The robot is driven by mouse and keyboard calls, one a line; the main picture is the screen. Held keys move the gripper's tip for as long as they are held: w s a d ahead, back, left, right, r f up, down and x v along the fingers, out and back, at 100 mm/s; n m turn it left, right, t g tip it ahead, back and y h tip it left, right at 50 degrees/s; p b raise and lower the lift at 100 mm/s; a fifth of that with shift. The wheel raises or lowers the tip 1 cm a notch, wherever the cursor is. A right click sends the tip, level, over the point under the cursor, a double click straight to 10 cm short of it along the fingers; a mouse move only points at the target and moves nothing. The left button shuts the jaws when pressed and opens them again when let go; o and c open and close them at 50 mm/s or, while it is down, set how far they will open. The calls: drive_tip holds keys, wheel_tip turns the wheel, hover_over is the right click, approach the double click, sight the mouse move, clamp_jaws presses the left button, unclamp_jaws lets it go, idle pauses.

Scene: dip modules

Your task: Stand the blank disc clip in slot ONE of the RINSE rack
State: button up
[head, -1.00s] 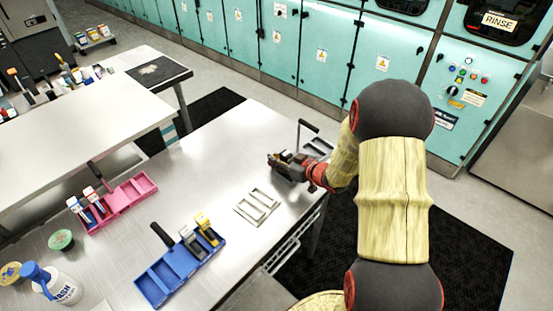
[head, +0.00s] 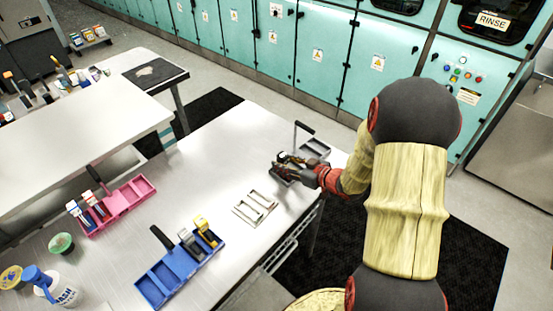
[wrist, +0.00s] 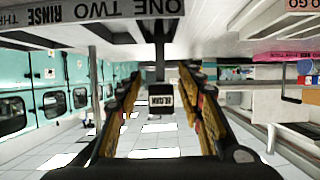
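The blank disc clip (wrist: 160,101) is dark with a small white label, upside down in the wrist view. It stands between my gripper's fingers, with a visible gap on each side. Its dark stem reaches the RINSE rack (wrist: 75,14), nearest the word ONE; how deep it sits in the slot is hidden. In the head view the grey RINSE rack (head: 318,147), with a raised dark handle, lies at the table's far right corner. My gripper (head: 284,163) is low beside that rack, and it appears open around the clip in the wrist view (wrist: 160,78).
An empty light metal frame (head: 255,208) lies nearer on the table. A blue rack (head: 152,290) with grey and yellow clips is at the front, a pink rack (head: 142,188) further left. A bottle (head: 66,291) and a green bowl (head: 61,243) stand far left. The table's back middle is clear.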

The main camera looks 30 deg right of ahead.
drive_tip(key=p+v, duration=0.1)
drive_tip(key=v, duration=0.4)
drive_tip(key=shift+s+r, duration=0.15)
drive_tip(key=shift+s, duration=0.15)
